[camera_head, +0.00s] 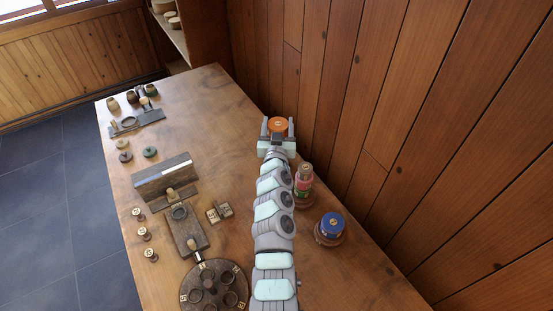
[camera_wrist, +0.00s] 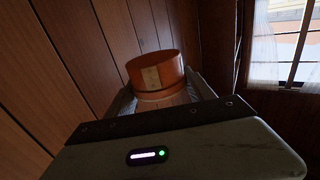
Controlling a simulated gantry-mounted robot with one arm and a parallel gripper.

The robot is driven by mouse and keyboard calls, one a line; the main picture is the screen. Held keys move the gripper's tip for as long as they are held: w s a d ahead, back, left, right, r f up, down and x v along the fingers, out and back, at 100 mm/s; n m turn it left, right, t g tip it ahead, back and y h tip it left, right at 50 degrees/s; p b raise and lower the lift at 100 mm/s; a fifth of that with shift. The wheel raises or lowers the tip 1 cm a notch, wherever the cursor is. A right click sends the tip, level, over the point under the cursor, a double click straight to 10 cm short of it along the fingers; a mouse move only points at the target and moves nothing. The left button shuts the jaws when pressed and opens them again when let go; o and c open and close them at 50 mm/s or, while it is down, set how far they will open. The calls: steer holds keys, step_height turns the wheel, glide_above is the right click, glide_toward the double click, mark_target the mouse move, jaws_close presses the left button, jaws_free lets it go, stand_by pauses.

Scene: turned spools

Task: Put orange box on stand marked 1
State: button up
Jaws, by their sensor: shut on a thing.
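The orange box (camera_head: 278,124) is round, and my gripper (camera_head: 277,132) is shut on it at the far end of my outstretched arm, near the wooden wall. In the wrist view the orange box (camera_wrist: 155,73) sits upright between the fingers, with a pale label on its side. Small spool-like pieces with pale marked tops (camera_head: 144,233) stand at the table's left edge. Their marks are too small to read, so I cannot tell which stand is marked 1.
Right of my arm stand a red-and-green container (camera_head: 303,183) and a blue-topped one (camera_head: 331,226), each on a round base. The table's far middle is clear.

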steer(key=shift+f+b, duration=5.35)
steer(key=shift+f, duration=1.05)
steer(key=o, duration=1.2)
steer(key=shift+o, duration=0.2)
steer(key=shift+r, duration=0.1)
steer(key=shift+r+p, duration=0.45)
steer(key=shift+p, duration=0.15)
steer(key=s+p, duration=0.4)
steer(key=s, duration=0.1)
steer(key=shift+s+a+r, duration=0.1)
steer(key=shift+s+a, duration=0.05)
steer(key=shift+s, duration=0.1)
